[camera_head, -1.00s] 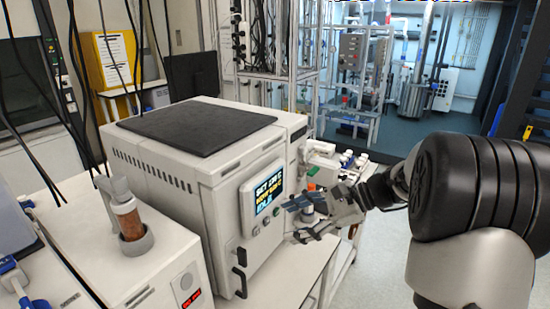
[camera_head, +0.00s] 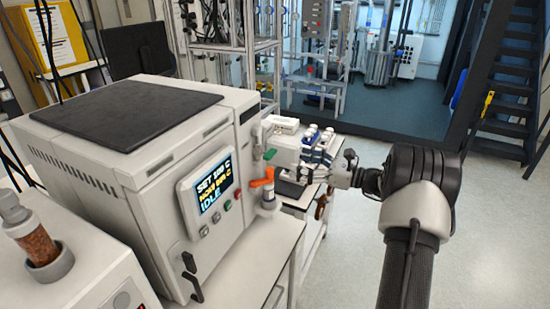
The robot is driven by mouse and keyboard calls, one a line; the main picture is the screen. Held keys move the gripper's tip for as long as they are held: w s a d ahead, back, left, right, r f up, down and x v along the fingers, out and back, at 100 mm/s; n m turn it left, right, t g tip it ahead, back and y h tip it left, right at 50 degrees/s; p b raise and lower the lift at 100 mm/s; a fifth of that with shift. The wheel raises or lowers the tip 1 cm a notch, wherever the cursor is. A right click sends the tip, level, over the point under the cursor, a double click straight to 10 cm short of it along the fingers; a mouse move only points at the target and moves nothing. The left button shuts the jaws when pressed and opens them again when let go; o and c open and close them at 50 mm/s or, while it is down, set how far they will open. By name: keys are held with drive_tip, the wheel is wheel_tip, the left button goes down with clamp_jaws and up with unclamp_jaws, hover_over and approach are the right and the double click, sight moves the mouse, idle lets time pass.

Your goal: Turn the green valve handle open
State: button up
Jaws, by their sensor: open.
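The green valve handle (camera_head: 270,154) is a small green piece on the right side of the white oven-like cabinet (camera_head: 150,160). An orange handle (camera_head: 262,179) sits just below it, above a pale upright cylinder (camera_head: 268,199). My gripper (camera_head: 291,176) is to the right of both handles, with its fingers pointing left toward the cabinet. It is open and I see nothing held in it. The fingers look apart from the green handle, but the exact depth gap cannot be told. The gripper partly overlaps vials behind it.
Small vials with blue and white caps (camera_head: 315,134) stand behind my gripper. A reddish-brown column (camera_head: 38,243) stands at lower left. Open floor (camera_head: 480,230) lies to the right.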

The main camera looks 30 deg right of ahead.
sight(274, 155)
drive_tip(key=b+x, duration=0.1)
drive_tip(key=x, duration=0.8)
drive_tip(key=shift+w+a, duration=0.15)
drive_tip(key=shift+w, duration=0.1)
drive_tip(key=shift+c, duration=0.3)
drive_tip(key=c, duration=1)
drive_tip(key=shift+n+b, duration=0.4)
drive_tip(key=shift+b, duration=0.2)
drive_tip(key=n+b, duration=0.7)
drive_tip(key=n, duration=1)
drive_tip(key=shift+s, duration=0.1)
